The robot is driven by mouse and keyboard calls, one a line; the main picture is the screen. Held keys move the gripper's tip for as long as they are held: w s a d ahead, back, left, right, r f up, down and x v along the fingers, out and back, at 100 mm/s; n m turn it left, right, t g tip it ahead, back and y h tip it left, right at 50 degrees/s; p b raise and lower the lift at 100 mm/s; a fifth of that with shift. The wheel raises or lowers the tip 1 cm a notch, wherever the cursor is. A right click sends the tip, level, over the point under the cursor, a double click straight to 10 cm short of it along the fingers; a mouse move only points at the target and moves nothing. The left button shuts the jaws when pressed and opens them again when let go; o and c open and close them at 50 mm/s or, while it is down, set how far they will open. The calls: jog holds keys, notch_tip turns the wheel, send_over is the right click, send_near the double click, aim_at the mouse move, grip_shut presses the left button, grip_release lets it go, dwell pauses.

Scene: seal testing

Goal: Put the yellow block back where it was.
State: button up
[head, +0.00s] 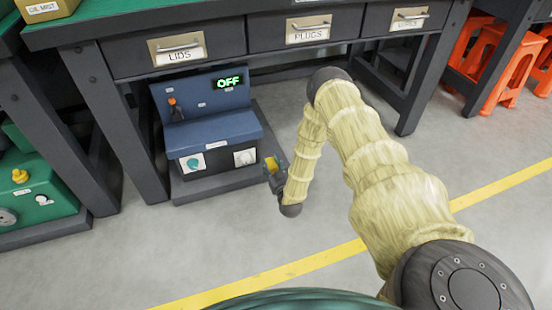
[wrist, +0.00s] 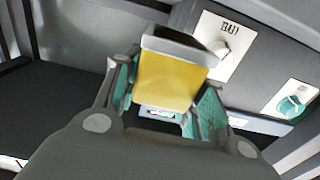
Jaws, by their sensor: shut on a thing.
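The yellow block (wrist: 172,80) is held between the two fingers of my gripper (wrist: 165,100) in the wrist view; it has a grey end. In the head view my gripper (head: 277,180) is beside the right front corner of the blue machine, with the yellow block (head: 271,164) in its jaws. The blue machine (head: 215,128) stands on a dark base under the bench, and its display reads OFF. A white plate with a knob (wrist: 222,45) is close to the block in the wrist view. I cannot tell whether the block touches the machine.
Drawers labelled LIDS (head: 178,48) and PLUGS (head: 309,29) hang above the machine. A bench leg (head: 120,125) stands to its left, and a green machine (head: 38,190) is farther left. Orange stools (head: 498,65) are at the right. The grey floor in front is clear.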

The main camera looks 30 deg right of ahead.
jog(key=w+d+b, duration=0.1)
jog(key=w+d, duration=0.1)
jog(key=w+d+b, duration=0.1)
jog(key=w+d, duration=0.1)
jog(key=w, duration=0.1)
jog(key=w+d+f+b, duration=0.1)
jog(key=w+d+b, duration=0.1)
jog(key=d, duration=0.1)
jog(key=shift+w+d, duration=0.1)
jog(key=shift+w, duration=0.05)
jog(key=shift+f+b, duration=1.45)
jog(key=shift+f, duration=0.25)
jog(key=shift+f, duration=0.15)
jog(key=o, duration=1.2)
jog(key=shift+o, duration=0.2)
